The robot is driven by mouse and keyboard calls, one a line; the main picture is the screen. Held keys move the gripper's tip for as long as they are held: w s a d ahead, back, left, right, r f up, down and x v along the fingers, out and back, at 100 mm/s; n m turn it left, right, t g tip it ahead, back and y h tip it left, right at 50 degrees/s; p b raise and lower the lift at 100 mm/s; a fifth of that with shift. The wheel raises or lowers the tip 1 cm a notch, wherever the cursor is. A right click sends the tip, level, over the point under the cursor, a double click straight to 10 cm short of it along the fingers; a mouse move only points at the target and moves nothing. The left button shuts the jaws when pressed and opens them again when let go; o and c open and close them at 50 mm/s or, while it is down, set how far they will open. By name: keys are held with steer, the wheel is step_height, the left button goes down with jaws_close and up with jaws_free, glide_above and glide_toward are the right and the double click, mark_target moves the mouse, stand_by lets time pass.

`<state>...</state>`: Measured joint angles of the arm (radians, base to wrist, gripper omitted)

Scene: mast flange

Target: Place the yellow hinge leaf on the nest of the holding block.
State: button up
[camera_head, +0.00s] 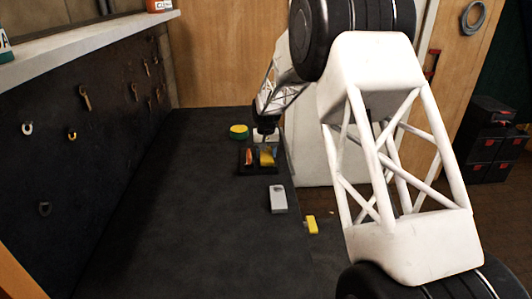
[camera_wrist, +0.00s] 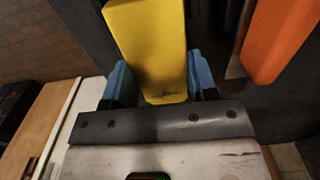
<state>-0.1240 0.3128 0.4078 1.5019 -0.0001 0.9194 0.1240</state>
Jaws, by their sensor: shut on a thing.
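The yellow hinge leaf (camera_wrist: 148,45) is between the two blue fingers of my gripper (camera_wrist: 160,82) in the wrist view. The gripper is shut on it. In the head view my gripper (camera_head: 269,149) is small and far off, over the black tray, with the yellow leaf (camera_head: 266,159) below it. I cannot tell whether the leaf is touching the tray or lifted clear. A pale grey block (camera_head: 279,200) with a dark mark on its top stands nearer on the bench; it looks like the holding block, but its nest is too small to make out.
The black tray (camera_head: 258,173) also holds an orange piece (camera_head: 249,157), seen at the right in the wrist view (camera_wrist: 280,38). A yellow-topped round thing (camera_head: 239,131) stands behind the tray. The dark bench (camera_head: 190,215) is clear at left.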

mark_target(266, 153)
steer(key=shift+f, duration=0.1)
steer(key=o, duration=1.2)
step_height(266, 153, up, 12)
stand_by(0.4)
steer(key=shift+r, duration=0.2)
stand_by(0.3)
